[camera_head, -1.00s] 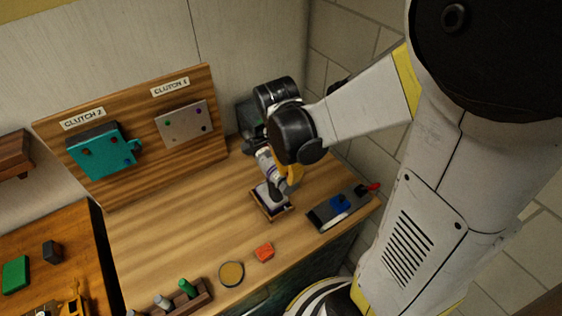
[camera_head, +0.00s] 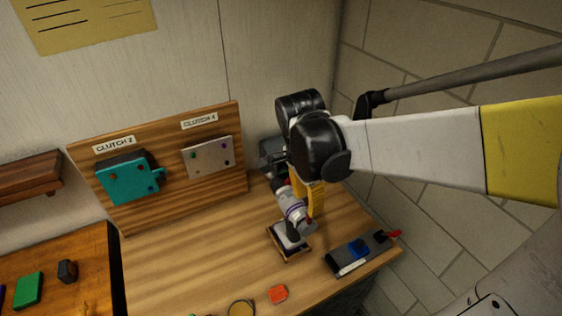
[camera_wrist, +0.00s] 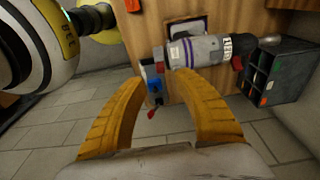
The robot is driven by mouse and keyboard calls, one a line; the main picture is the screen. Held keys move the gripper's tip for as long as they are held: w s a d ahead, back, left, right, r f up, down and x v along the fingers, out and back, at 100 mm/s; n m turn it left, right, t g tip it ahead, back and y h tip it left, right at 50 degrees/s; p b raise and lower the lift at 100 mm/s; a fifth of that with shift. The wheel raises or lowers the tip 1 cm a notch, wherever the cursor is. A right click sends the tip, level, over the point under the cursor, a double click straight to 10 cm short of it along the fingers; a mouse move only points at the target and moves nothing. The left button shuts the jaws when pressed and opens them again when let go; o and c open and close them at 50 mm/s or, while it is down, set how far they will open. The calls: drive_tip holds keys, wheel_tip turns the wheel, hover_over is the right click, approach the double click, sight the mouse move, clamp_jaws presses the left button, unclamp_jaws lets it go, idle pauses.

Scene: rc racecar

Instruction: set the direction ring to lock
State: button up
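A power screwdriver with a grey-white body and purple stripes (camera_head: 291,207) stands tilted on a small wood-framed stand (camera_head: 302,257) on the bench. In the wrist view the same screwdriver (camera_wrist: 203,51) lies across the top, with a red band (camera_wrist: 237,62) near its dark nose at the right. I cannot tell for sure which band is the direction ring, nor read its setting. My gripper (camera_wrist: 160,82) has its yellow fingers apart, with nothing held between them. The fingertips are close to the screwdriver; contact is unclear. In the head view my gripper (camera_head: 314,200) is beside it, partly hidden by my wrist.
A dark tray with a blue part and red-tipped tool (camera_head: 361,252) lies right of the stand. An orange block (camera_head: 277,294) and round dish (camera_head: 241,308) are in front. A dark bin (camera_wrist: 276,72) is near the nose. A board with clutch plates (camera_head: 215,200) stands behind.

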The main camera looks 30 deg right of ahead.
drive_tip(key=r, duration=0.5)
drive_tip(key=shift+a+r, duration=0.15)
drive_tip(key=shift+a, duration=0.2)
